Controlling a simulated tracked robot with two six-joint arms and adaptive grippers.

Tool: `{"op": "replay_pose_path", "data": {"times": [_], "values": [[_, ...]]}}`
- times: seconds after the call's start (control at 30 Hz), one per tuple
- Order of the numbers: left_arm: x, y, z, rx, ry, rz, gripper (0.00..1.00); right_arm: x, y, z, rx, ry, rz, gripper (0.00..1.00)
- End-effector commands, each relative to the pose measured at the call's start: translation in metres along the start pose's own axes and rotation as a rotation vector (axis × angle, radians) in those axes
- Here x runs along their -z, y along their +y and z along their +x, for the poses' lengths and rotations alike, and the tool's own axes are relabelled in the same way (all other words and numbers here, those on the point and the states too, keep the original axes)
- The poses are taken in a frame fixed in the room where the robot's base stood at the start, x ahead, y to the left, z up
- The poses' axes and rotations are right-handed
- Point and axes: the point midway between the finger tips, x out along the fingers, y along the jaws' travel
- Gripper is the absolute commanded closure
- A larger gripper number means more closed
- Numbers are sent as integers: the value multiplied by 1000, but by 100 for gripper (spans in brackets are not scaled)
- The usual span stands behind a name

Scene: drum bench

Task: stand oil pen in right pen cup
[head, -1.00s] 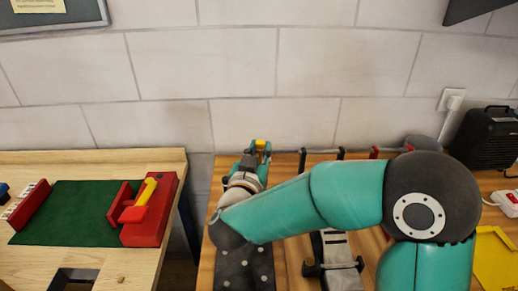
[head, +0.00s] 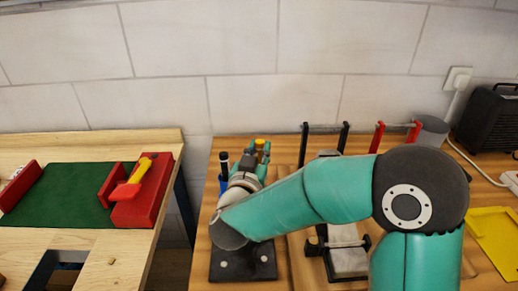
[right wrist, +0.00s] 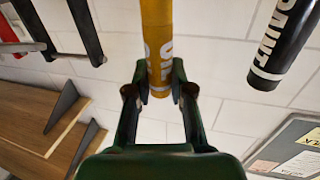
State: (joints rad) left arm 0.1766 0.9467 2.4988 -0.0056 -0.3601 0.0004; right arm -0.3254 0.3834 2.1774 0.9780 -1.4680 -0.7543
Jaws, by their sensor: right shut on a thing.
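My right gripper (head: 256,158) is shut on the yellow oil pen (head: 260,144), above the back of the right bench. In the right wrist view the yellow oil pen (right wrist: 157,40) shows part of its lettering, and its end sits between the fingertips of my right gripper (right wrist: 160,92). A black pen (head: 223,160) with blue below it stands just left of the gripper. It also shows in the right wrist view as a black pen lettered PAINT (right wrist: 284,42). I cannot make out the right pen cup; the gripper and arm may hide it. My left gripper is out of view.
A dark plate (head: 240,266) lies below my right wrist. Red and black uprights (head: 378,137), a grey cylinder (head: 432,131) and a yellow tray (head: 492,235) are on the right bench. A gap separates it from the left bench with a green mat (head: 62,198).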

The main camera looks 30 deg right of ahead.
Motion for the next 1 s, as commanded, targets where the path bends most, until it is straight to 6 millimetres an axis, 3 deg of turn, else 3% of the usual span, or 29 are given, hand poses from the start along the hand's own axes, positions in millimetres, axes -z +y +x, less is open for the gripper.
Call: {"op": "replay_pose_path", "data": {"times": [0.43, 0.47, 0.6, 1.0], "values": [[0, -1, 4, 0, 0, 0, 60, -5, 0, 0, 0, 0, 0, 94], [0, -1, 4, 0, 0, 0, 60, -5, 0, 0, 0, 0, 0, 74], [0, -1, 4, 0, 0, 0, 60, -5, 0, 0, 0, 0, 0, 50], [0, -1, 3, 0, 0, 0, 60, -5, -1, -4, 2, -1, 0, 49]]}}
